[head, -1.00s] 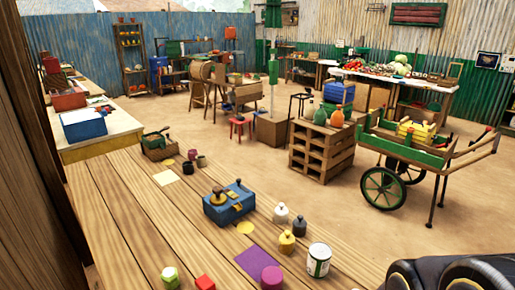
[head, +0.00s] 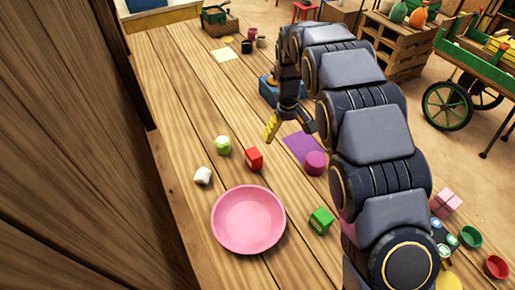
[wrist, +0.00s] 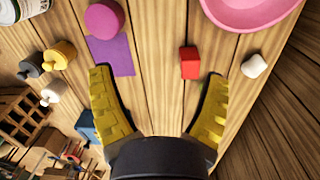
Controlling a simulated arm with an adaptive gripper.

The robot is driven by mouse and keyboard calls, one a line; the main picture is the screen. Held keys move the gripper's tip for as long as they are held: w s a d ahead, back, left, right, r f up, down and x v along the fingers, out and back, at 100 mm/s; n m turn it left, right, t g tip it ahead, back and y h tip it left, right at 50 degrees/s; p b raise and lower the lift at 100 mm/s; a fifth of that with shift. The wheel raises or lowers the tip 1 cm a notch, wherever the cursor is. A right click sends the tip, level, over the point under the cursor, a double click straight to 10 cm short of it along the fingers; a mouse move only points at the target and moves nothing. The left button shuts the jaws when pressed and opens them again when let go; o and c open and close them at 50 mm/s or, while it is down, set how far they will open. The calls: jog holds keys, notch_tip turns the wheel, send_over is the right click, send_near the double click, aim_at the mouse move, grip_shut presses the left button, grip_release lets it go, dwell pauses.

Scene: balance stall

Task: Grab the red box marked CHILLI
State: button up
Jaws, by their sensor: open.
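In the wrist view the red box (wrist: 189,63) shows ahead of the fingers, closer to the right one. My gripper (head: 289,127) hangs above the table, up and to the right of the box in the head view. In the wrist view its yellow-padded fingers (wrist: 160,76) are spread wide with nothing between them. It is apart from the box.
A blue box (head: 268,89) is partly behind my gripper.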

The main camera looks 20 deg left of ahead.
aim_at(254, 160)
jog(key=a+f, duration=0.3)
jog(key=w+a+f+n, duration=0.1)
jog(key=a+f, duration=0.2)
jog(key=w+a+f+n, duration=0.1)
jog(key=a+f, duration=0.2)
jog(key=shift+a+f+y, duration=0.25)
jog(key=shift+y, duration=0.15)
jog(key=shift+a+f, duration=0.15)
jog(key=shift+f, duration=0.2)
notch_tip(254, 160, down, 7)
jog(key=shift+w+f, duration=0.1)
jog(key=c, duration=1.2)
